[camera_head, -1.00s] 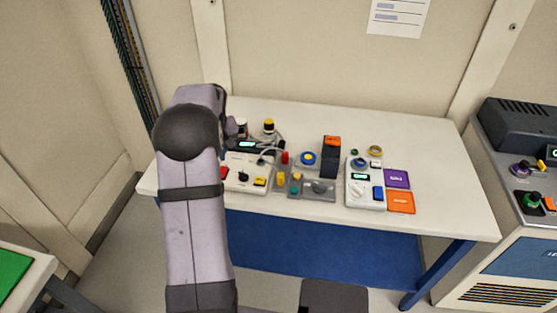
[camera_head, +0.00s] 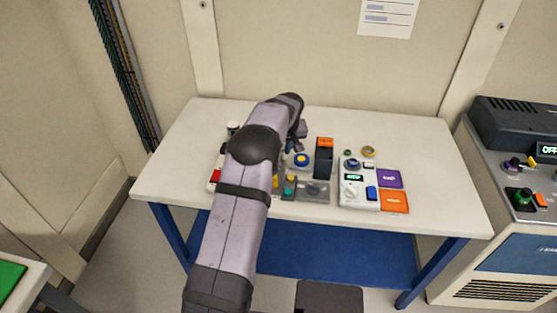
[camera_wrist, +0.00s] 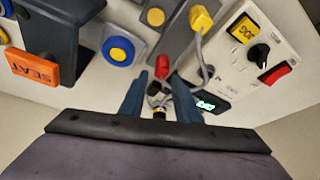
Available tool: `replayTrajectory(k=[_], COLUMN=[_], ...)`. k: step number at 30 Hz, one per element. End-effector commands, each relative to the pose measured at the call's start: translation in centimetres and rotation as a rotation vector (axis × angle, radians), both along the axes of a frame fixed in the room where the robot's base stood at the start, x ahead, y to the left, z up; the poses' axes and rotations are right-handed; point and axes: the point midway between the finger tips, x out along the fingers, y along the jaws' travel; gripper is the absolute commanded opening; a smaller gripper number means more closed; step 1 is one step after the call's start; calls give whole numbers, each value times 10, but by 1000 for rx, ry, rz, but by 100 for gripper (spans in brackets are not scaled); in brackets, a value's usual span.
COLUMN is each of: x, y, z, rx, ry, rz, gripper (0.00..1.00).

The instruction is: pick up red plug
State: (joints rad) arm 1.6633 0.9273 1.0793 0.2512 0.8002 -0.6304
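The red plug (camera_wrist: 162,67) shows in the wrist view, just beyond the fingertips and roughly centred between them. In the head view my arm hides it. My gripper (camera_wrist: 162,83) is open, with its two dark blue fingers apart and nothing held between them. A grey cable and a dark item with a yellow part show behind the gap between the fingers. In the head view the gripper end (camera_head: 298,135) is over the table, left of the dark block with the orange top, and its fingers are hard to make out.
A yellow plug (camera_wrist: 202,18) on a grey cable and a white control box (camera_wrist: 285,38) are right. The front table strip (camera_head: 330,222) is clear.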

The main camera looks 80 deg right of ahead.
Motion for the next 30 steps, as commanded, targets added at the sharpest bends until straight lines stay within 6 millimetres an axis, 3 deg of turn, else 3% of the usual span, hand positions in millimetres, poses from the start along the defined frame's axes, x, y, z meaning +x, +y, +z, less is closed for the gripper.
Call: replayTrajectory(k=[5,18,28,30], x=[1,9,9,9], y=[-1,-14,-16,-15], z=[-4,-45,-49,-49], rx=[1,0,-1,-1], ry=[0,0,0,0], rz=[0,0,0,0], gripper=[30,30,30,15])
